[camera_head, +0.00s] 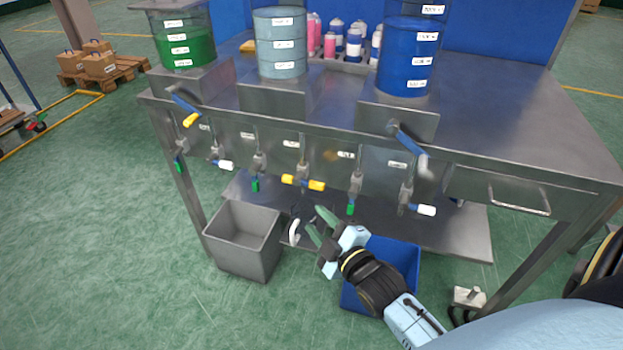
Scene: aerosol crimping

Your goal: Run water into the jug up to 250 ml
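My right gripper (314,219) reaches in from the lower right, in front of the steel bench and below its row of taps. Its two green fingers stand apart, and I see nothing clearly held between them. A small white curved piece (294,232) shows just left of the fingertips; I cannot tell whether it is a jug's handle. No jug is clearly visible. Above the bench stand a green tank (183,48), a pale grey-blue tank (281,50) and a blue tank (407,58). Below them is a yellow-handled tap (303,182). My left gripper is out of view.
A grey bin (243,240) stands on the floor left of my gripper. A blue bin (408,258) is partly behind my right arm. Lever valves (408,138) and several taps jut from the bench front. Spray cans (354,45) stand at the back. The right benchtop is clear.

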